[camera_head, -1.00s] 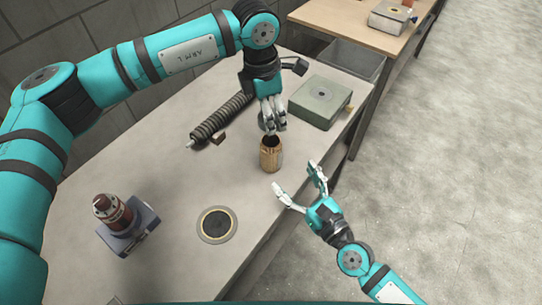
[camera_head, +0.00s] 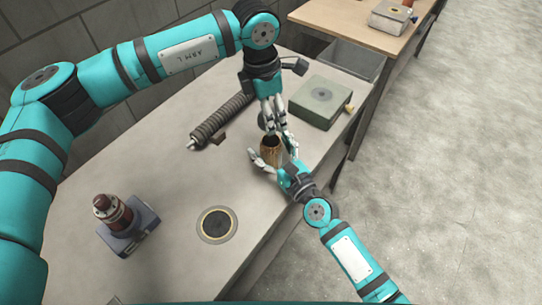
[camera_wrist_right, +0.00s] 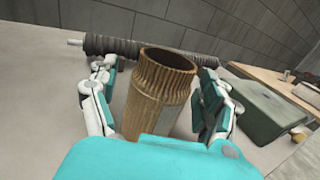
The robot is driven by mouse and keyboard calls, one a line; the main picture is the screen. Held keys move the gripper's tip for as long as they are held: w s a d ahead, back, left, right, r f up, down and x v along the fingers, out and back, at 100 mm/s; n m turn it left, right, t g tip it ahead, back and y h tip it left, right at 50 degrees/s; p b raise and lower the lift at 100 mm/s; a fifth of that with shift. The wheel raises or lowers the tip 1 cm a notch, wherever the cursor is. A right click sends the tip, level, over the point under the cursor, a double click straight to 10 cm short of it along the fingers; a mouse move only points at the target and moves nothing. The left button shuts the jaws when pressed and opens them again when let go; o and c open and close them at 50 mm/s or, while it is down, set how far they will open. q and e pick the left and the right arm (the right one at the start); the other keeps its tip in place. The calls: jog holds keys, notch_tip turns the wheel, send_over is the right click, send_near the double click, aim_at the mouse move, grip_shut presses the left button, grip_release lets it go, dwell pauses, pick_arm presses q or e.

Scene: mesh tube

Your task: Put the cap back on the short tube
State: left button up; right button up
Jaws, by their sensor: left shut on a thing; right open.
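The short tube (camera_head: 271,153) is brown, ribbed around its upper part, and stands upright on the table with its mouth open. It fills the middle of the right wrist view (camera_wrist_right: 158,98). My right gripper (camera_head: 270,157) is open, with one finger on each side of the tube and small gaps showing in the wrist view. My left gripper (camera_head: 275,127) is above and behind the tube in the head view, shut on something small. A dark round piece (camera_head: 262,121), perhaps the cap, shows beside its fingers; I cannot tell whether it is held. No cap sits on the tube.
A green box (camera_head: 319,102) stands behind right. A flat ringed disc (camera_head: 217,225) and a red-brown cylinder on a grey base (camera_head: 124,228) are at front left. The middle table is clear.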

grip_shut()
pick_arm(q)
send_over(271, 139)
jog(key=s, duration=0.3)
jog(key=shift+w+f, duration=0.15)
jog(key=shift+f, duration=1.1)
jog(key=shift+w+f, duration=0.1)
jog(key=shift+f, duration=1.1)
jog(key=shift+f, duration=0.9)
jog(key=shift+f, duration=0.4)
jog(key=shift+f, duration=0.2)
jog(key=shift+c, duration=1.3)
jog(key=shift+f, duration=0.2)
jog(key=shift+f, duration=0.15)
